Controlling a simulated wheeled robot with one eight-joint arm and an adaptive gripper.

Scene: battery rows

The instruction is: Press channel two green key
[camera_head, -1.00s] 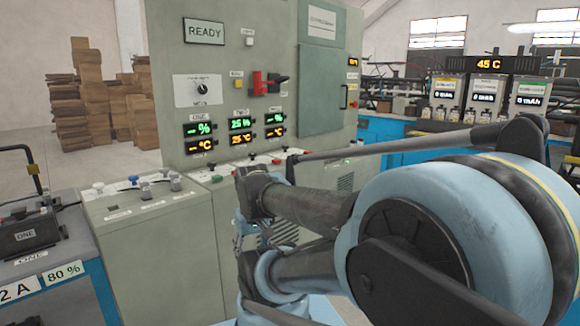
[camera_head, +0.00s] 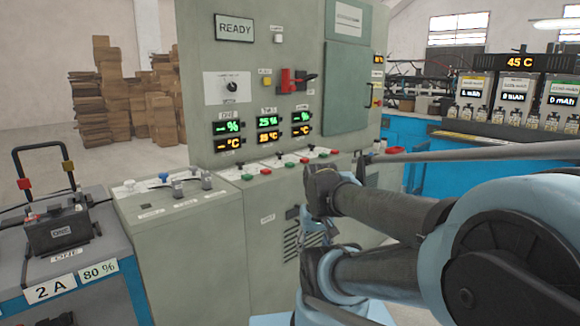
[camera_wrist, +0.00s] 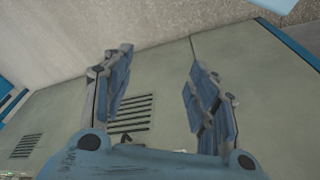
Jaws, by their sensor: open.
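The grey control cabinet (camera_head: 262,80) has three display columns; the middle one (camera_head: 269,122) reads about 25 % in green, with an orange temperature below. A row of green and red keys lies on the ledge beneath. The middle green key (camera_head: 290,165) lines up roughly with the middle column; its label is too small to read. My gripper (camera_wrist: 160,75) is open and empty in the wrist view, facing a plain cabinet panel with vent slots (camera_wrist: 131,112). In the head view it is low in front of the cabinet, below the ledge, and partly hidden by my arm.
A lower grey console (camera_head: 185,225) with small knobs adjoins the cabinet on the left. A blue bench (camera_head: 120,285) holds a battery unit (camera_head: 62,230) marked ONE. A blue counter with bottles (camera_head: 500,117) and meters stands at the right. Stacked boxes (camera_head: 105,90) are at the back left.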

